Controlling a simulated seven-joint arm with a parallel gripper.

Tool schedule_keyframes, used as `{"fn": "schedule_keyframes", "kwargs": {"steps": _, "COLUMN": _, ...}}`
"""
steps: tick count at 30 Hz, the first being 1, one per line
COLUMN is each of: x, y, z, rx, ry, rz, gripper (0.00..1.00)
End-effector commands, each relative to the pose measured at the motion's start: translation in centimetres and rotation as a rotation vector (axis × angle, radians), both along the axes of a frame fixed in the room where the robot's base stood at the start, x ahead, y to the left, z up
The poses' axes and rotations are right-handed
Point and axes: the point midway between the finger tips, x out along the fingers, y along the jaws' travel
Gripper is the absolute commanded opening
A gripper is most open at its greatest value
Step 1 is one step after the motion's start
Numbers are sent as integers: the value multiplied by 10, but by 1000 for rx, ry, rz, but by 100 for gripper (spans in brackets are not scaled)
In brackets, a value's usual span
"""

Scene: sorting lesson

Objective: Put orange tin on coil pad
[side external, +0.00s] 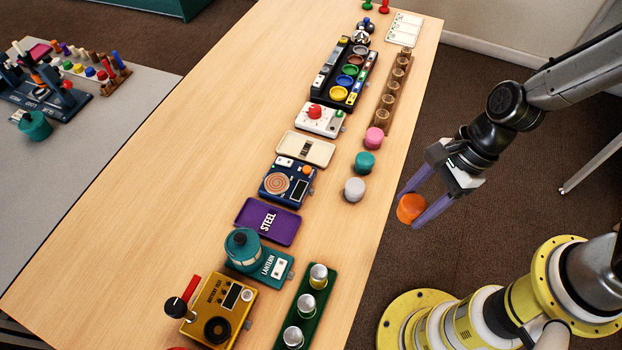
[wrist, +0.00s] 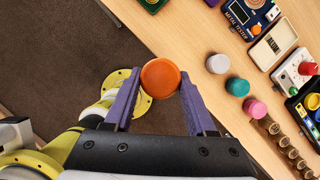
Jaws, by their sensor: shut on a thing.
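The orange tin (side external: 410,208) is held between the purple fingers of my gripper (side external: 413,209), raised and beyond the table's right edge in the side view. In the wrist view the tin (wrist: 160,78) sits between the fingertips of my gripper (wrist: 161,82), its round top facing the camera. The coil pad (side external: 279,181), a copper spiral on a dark blue tester (side external: 301,190), lies on the table to the left of the gripper. The spiral looks bare. In the wrist view the tester (wrist: 243,14) is partly cut off at the top edge.
White (side external: 354,189), teal (side external: 365,163) and pink (side external: 374,138) tins stand between the gripper and the tester row. A cream tray (side external: 306,149) and a purple STEEL plate (side external: 267,221) flank the tester. A green rack with metal cylinders (side external: 304,318) stands near the front edge.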

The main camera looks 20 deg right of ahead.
Motion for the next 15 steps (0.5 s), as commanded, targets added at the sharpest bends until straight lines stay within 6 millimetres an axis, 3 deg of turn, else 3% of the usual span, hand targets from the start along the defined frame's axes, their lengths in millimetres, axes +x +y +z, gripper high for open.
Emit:
{"fn": "schedule_keyframes", "kwargs": {"steps": 3, "x": 37, "y": 25, "z": 14, "rx": 1, "ry": -6, "rz": 0, "gripper": 0}}
{"fn": "schedule_keyframes", "kwargs": {"steps": 9, "x": 90, "y": 61, "z": 26, "rx": 0, "ry": -3, "rz": 25, "gripper": 0}}
{"fn": "schedule_keyframes", "kwargs": {"steps": 15, "x": 116, "y": 82, "z": 24, "rx": -1, "ry": 1, "rz": 73, "gripper": 0}}
